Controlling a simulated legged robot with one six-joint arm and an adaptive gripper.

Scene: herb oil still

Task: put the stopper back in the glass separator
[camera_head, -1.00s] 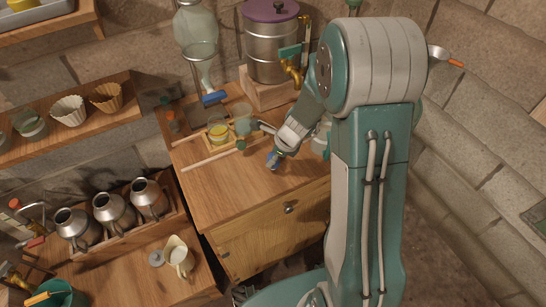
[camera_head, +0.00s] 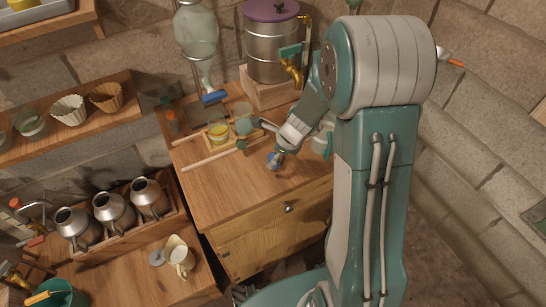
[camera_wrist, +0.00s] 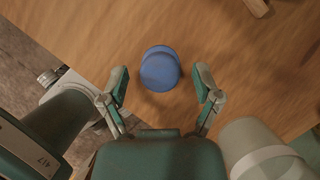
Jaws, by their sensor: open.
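The blue stopper (camera_wrist: 160,70) stands on the wooden bench top, just ahead of and between my fingertips in the wrist view. It looks round, with a second rounded edge behind it. In the head view the stopper (camera_head: 273,161) is small and partly hidden by my gripper (camera_head: 281,153). My gripper (camera_wrist: 162,84) is open, with one finger at each side and a gap to the stopper. The glass separator (camera_head: 198,32) is a pear-shaped vessel with a blue tap, at the back of the bench; its top is cut off by the picture edge.
A steel still pot (camera_head: 271,50) with a purple lid and brass tap stands behind my arm. A small wooden tray (camera_head: 207,146) with a yellow-filled beaker (camera_head: 218,132) lies left of my gripper. The bench front (camera_head: 222,190) is clear. Metal jugs (camera_head: 115,211) stand lower left.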

